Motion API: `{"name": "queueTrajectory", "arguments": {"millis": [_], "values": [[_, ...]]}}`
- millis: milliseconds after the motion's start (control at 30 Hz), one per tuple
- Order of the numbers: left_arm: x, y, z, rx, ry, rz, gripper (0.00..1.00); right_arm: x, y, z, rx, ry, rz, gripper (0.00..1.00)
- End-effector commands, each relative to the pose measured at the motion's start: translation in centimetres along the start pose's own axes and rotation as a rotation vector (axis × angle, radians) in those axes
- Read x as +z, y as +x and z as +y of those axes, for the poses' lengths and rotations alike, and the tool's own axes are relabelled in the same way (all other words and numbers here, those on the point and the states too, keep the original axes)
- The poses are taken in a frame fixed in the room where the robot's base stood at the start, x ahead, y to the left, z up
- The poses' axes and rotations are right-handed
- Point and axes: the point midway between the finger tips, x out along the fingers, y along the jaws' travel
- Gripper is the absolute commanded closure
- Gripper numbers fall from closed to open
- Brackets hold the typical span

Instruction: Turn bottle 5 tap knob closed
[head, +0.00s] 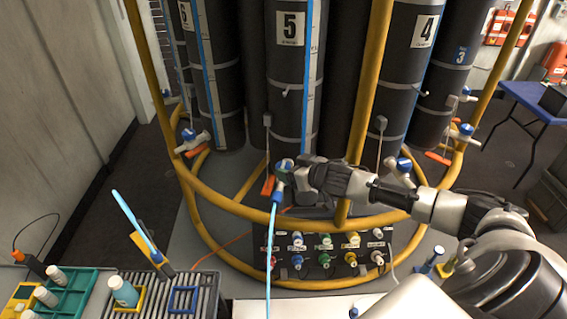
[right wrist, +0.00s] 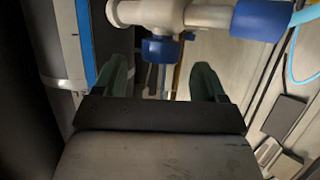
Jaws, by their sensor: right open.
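Bottle 5 (head: 284,75) is a tall dark cylinder with a white "5" label, standing in a yellow tubular frame. Its tap (head: 284,166) is low at the front, with a light blue hose (head: 277,200) hanging from it. My right gripper (head: 300,172) reaches in from the right and is close beside this tap, partly covering it. In the right wrist view the white tap body (right wrist: 185,14) crosses the top. Its blue knob (right wrist: 160,50) lies just beyond the two open green fingers, lined up with the gap. Contact is not visible. My left gripper is out of view.
The yellow frame (head: 228,204) curves around the bottles, and an upright post (head: 368,80) stands near my right arm. A panel of coloured connectors (head: 325,254) is below. Bottle 4 (head: 412,60) stands to the right. A green rack (head: 80,290) is at lower left.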

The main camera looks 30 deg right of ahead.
Motion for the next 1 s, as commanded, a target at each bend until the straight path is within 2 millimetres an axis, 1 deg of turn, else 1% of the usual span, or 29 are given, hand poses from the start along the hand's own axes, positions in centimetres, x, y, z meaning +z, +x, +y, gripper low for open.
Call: {"name": "queueTrajectory", "arguments": {"millis": [33,100,300,433,667,700,767,1000], "values": [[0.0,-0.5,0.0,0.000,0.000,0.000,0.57,-0.4,0.9,-0.1,0.000,0.001,0.003,0.29],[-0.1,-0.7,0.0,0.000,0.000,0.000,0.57,-0.4,1.9,-0.1,0.000,0.000,0.002,0.29],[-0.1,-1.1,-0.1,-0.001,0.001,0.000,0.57,-0.1,3.6,-0.1,0.000,0.000,0.000,0.29],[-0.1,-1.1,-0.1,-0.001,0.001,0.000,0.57,-0.1,4.0,-0.1,-0.001,-0.002,0.000,0.29],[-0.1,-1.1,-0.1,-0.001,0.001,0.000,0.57,0.0,4.1,-0.1,-0.001,-0.002,0.000,0.29],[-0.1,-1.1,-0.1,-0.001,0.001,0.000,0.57,0.0,4.1,-0.1,-0.001,-0.002,0.000,0.32],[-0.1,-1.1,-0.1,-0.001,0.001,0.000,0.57,0.0,4.1,-0.1,-0.001,-0.002,0.000,0.41],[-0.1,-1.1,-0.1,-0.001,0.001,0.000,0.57,0.0,4.1,-0.1,-0.001,-0.002,0.000,0.78]]}}
